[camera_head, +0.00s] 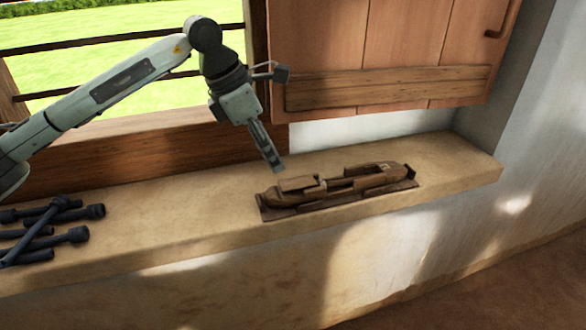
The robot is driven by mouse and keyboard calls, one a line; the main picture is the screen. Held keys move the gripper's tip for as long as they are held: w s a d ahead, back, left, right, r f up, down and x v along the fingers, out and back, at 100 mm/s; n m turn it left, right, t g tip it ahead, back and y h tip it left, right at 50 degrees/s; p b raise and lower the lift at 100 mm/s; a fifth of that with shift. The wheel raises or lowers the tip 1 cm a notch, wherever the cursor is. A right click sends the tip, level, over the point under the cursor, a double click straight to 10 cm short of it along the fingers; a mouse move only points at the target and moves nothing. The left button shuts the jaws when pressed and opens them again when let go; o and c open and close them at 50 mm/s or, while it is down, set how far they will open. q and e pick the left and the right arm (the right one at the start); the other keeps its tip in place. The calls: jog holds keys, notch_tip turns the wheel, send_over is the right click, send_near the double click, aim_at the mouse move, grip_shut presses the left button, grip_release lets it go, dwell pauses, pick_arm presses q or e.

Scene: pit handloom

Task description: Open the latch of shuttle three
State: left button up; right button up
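A brown wooden shuttle (373,181) lies lengthwise in a low wooden holder (328,205) on the ledge. A flat brown piece (298,183) stands a little proud near the shuttle's left end; I cannot tell whether it is the latch. No number is readable on the shuttle. My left gripper (278,168) points down just above and behind the shuttle's left end, apart from it. Its fingers overlap in this view, so I cannot tell whether they are open or shut. Nothing shows held in it. My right gripper is not in view.
Several dark spools or rods (62,221) lie crossed on the left of the pale ledge (190,212). A wooden shutter (400,40) hangs behind the shuttle, beside a barred window opening. The ledge is clear between the spools and the shuttle, and to its right.

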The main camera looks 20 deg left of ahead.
aim_at(289, 184)
pick_arm(q)
jog(key=x, duration=0.7)
jog(key=shift+d, duration=0.2)
grip_shut()
